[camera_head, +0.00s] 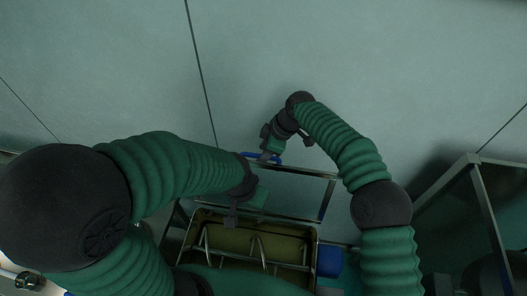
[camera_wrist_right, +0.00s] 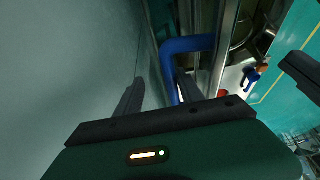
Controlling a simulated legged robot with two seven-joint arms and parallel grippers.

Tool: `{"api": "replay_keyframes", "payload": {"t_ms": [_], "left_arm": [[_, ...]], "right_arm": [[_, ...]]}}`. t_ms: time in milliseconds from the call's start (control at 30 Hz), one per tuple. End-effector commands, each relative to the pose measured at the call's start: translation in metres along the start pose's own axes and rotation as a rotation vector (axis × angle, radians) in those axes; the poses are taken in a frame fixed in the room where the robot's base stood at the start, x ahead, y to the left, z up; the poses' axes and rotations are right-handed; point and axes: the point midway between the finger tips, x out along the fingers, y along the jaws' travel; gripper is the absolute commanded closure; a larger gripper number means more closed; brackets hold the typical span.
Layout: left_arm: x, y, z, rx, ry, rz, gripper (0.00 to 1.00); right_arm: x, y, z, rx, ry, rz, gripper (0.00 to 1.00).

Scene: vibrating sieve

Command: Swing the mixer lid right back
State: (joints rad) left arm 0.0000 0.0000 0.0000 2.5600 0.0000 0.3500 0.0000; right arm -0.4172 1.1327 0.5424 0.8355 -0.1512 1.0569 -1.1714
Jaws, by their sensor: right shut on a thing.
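The mixer (camera_head: 215,222) is below centre in the head view, an olive tub with bent metal bars inside. Its lid (camera_head: 310,172), a metal frame, stands raised from the tub towards the grey wall. The blue lid handle (camera_head: 250,154) is on the frame's far edge, and it also shows in the right wrist view (camera_wrist_right: 190,44). My right gripper (camera_head: 268,152) is shut on the handle, one leg of which runs down between the fingers. My left gripper (camera_head: 237,214) hangs over the tub's back left edge, near the lid; its fingers are too dark to read.
A blue block (camera_head: 329,261) sits at the tub's right side. A metal-framed dark enclosure (camera_head: 470,205) stands at the right. The large grey surface behind the lid is bare. My left arm covers much of the left side.

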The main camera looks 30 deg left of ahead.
Motion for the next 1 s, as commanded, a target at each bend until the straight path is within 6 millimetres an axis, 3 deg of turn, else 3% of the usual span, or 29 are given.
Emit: {"api": "replay_keyframes", "payload": {"t_ms": [267,367,633,800,1000], "left_arm": [[0.002,0.0,0.001,0.0,0.0,0.0,1.0],[0.009,0.0,0.002,0.0,0.0,0.0,1.0],[0.035,0.0,0.008,0.0,0.0,0.0,1.0],[0.036,0.0,0.009,0.0,0.0,0.0,1.0],[0.034,0.0,0.008,0.0,0.0,0.0,1.0]], "right_arm": [[-0.003,0.003,0.001,0.0,0.0,0.008,0.64],[-0.014,0.004,0.002,0.001,0.001,0.011,0.64],[-0.089,0.001,0.002,-0.001,0.003,0.016,0.64],[-0.138,0.0,0.001,0.0,0.002,0.011,0.64],[-0.166,-0.002,-0.001,-0.001,0.0,0.004,0.64]]}}
